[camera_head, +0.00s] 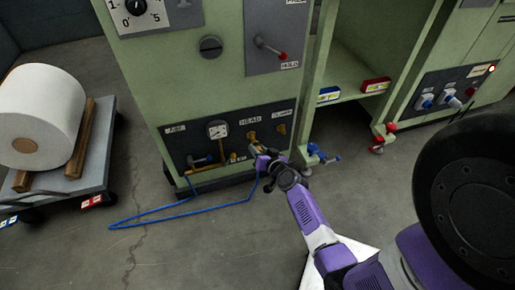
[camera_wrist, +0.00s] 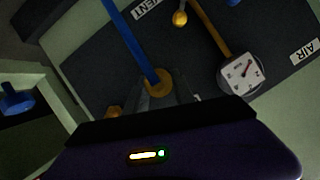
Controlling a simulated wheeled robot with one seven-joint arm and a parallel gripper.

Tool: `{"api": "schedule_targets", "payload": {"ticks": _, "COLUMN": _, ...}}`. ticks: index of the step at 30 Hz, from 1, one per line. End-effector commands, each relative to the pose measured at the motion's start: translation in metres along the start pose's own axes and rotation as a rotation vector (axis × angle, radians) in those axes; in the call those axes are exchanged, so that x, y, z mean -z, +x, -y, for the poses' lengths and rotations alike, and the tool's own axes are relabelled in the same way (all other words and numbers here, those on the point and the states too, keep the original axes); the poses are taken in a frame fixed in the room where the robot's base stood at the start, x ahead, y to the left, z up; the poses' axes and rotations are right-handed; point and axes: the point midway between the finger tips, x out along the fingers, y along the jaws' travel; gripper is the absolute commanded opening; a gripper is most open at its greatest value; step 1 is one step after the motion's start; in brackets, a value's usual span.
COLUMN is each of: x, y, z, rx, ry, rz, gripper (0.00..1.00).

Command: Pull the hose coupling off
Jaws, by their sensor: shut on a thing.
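The hose coupling is a brass ring-shaped piece (camera_wrist: 158,82) on the end of a blue hose (camera_wrist: 125,38) in the wrist view. My gripper (camera_wrist: 160,97) is shut on it, with its grey fingers on either side. In the head view my gripper (camera_head: 264,160) is at the lower right of the dark panel (camera_head: 215,157) on the green machine. The coupling is mostly hidden there by my gripper. The blue hose (camera_head: 165,210) trails from there along the floor. I cannot tell whether the coupling is seated on its fitting or apart from it.
A round gauge (camera_head: 218,129) and brass fittings (camera_head: 281,129) are on the panel close to my gripper. Blue and red valves (camera_head: 380,140) stand low to the right. A cart (camera_head: 75,150) with a white roll is at left. The floor in front is mostly clear.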

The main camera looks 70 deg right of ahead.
Motion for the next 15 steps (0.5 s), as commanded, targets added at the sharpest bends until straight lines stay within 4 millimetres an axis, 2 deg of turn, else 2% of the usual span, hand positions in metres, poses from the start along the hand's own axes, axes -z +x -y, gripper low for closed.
{"api": "schedule_targets", "payload": {"ticks": 15, "x": -0.005, "y": -0.013, "z": 0.0, "rx": 0.0, "ry": -0.001, "rz": -0.001, "gripper": 0.0}}
